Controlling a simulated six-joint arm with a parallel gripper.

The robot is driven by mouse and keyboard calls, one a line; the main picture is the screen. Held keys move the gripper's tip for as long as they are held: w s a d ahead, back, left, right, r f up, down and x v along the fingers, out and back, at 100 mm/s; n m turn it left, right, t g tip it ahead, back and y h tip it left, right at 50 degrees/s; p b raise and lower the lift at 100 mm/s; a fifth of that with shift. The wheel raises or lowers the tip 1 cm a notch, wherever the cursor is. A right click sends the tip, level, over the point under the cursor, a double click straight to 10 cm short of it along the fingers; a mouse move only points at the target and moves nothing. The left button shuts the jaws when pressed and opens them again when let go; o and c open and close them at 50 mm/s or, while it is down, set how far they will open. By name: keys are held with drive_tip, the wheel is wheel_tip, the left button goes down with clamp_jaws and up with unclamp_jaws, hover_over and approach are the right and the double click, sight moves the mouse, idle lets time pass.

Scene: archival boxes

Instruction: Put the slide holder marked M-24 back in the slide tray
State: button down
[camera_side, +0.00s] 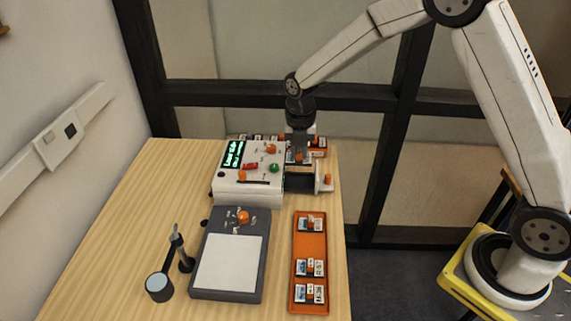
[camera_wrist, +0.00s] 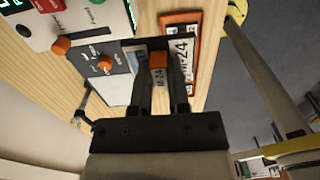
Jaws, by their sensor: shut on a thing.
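My gripper (camera_side: 299,150) is shut on a slide holder (camera_side: 292,159) above the right side of the white machine. The orange slide tray (camera_side: 309,244) lies along the table's right edge, in front of the machine. It holds three slide holders, one at its far end and two at its near end, with a bare stretch between.
The white machine (camera_side: 245,189) has a green display, knobs and a dark stage (camera_side: 301,182) reaching right under my gripper. A grey light pad (camera_side: 230,262) and a magnifier on a stand (camera_side: 160,286) are at the front left. More small items line the table's back edge.

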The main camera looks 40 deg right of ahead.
drive_tip(key=s+a, duration=0.7)
drive_tip(key=s, duration=0.6)
wheel_tip(320, 180, down, 9)
drive_tip(key=shift+w, duration=0.25)
drive_tip(key=shift+f, duration=0.15)
drive_tip(key=shift+f, duration=1.35)
drive_tip(key=shift+f, duration=0.85)
drive_tip(key=shift+f, duration=0.2)
drive_tip(key=shift+f, duration=0.6)
